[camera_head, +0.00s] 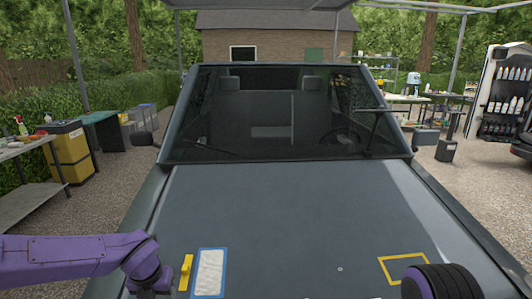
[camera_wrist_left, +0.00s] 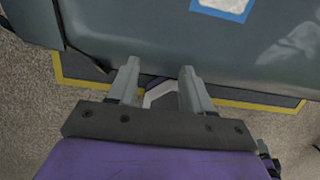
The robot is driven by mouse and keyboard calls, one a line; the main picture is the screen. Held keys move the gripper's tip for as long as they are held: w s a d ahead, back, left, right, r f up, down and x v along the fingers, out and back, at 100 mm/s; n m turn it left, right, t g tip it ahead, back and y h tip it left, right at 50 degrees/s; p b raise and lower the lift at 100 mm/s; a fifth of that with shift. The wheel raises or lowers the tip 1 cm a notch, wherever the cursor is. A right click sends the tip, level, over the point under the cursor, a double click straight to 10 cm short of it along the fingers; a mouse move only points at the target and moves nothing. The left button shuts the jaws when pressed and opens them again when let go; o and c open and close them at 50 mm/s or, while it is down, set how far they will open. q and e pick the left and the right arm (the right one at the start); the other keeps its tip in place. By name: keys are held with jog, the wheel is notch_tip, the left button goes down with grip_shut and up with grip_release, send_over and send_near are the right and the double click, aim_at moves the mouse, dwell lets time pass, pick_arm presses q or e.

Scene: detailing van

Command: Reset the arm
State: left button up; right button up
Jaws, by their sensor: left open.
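My left arm (camera_head: 75,257), purple, reaches in from the left over the front of the vehicle's dark hood (camera_head: 285,215). Its gripper is hidden in the head view. In the left wrist view my left gripper (camera_wrist_left: 160,66) is open, its two grey fingers apart with nothing between them. It points at the lower edge of the vehicle's body. A dark, purple-edged cylindrical part of mine (camera_head: 440,282) shows at the bottom right of the head view; my right gripper is out of view.
A yellow square outline (camera_head: 383,270) marks the hood's right side. The middle of the hood is mostly clear. A workbench (camera_head: 30,147) stands left.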

pick_arm(q)
jog(key=s+a+f+m+t+y, duration=0.4)
jog(key=s+f+m, duration=0.4)
jog(key=f+m, duration=0.6)
jog(key=s+f+m+g, duration=0.1)
jog(key=s+f+m, duration=0.3)
jog(key=s+m, duration=0.4)
jog(key=s+f+m+g, duration=0.2)
jog(key=s+f+m, duration=0.2)
jog(key=s, duration=1.1)
jog(key=m, duration=0.3)
jog(key=shift+d+f+m+h, duration=0.15)
jog(key=shift+f+m+h, duration=0.1)
jog(key=shift+m+h, duration=0.15)
